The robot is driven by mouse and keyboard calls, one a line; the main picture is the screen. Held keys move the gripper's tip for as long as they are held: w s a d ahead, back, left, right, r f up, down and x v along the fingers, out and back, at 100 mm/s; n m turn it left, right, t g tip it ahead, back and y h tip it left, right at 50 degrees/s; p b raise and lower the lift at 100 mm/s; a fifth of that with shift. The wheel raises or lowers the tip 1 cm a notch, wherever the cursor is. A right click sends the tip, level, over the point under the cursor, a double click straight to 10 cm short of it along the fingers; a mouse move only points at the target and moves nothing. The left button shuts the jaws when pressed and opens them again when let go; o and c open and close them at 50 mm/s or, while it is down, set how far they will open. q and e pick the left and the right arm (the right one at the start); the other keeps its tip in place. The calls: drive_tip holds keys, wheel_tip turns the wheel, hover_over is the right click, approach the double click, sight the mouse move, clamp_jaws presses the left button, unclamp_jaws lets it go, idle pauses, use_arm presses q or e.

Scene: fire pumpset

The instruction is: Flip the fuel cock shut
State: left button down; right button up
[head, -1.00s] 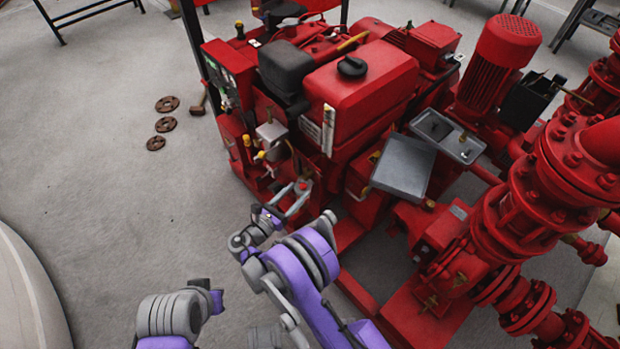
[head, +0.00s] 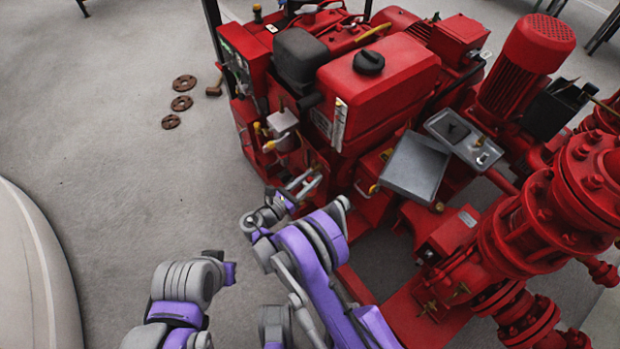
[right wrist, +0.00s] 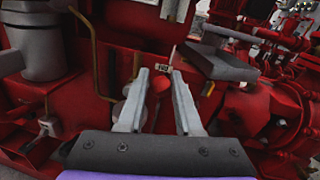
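The red engine set with its fuel tank (head: 378,75) stands at the centre of the head view. My right gripper (head: 304,184) is at the engine's near lower side, below the tank. In the right wrist view its two grey fingers (right wrist: 159,98) are spread apart. A small red round part (right wrist: 160,82), possibly the fuel cock's handle, shows between the fingertips, below a small label plate (right wrist: 162,68). I cannot tell whether a finger touches it. The cock's body is not clearly visible. My left arm is at the lower left of the head view; its gripper cannot be made out.
A grey tray (head: 414,166) juts out right of the gripper; it also shows in the wrist view (right wrist: 222,64). A brass pipe (right wrist: 95,50) runs left of the fingers. Red pump pipework (head: 520,240) fills the right side.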

clamp_jaws()
drive_tip(key=shift+f, duration=0.1)
drive_tip(key=m+b, duration=0.1)
drive_tip(key=f+m+b, duration=0.1)
drive_tip(key=m+b, duration=0.1)
drive_tip(key=m, duration=0.1)
drive_tip(key=shift+s+d+f+h, duration=0.3)
drive_tip(key=shift+s+f, duration=0.05)
drive_tip(key=shift+s+d+f+m+h+b, duration=0.15)
drive_tip(key=shift+f+m+b, duration=0.3)
drive_tip(key=shift+m, duration=0.65)
drive_tip(key=shift+w+a+f+m+h+b, duration=0.1)
drive_tip(key=shift+f+m+h+b, duration=0.35)
drive_tip(key=shift+m, duration=0.65)
drive_tip(key=shift+r, duration=0.1)
drive_tip(key=o, duration=0.6)
unclamp_jaws()
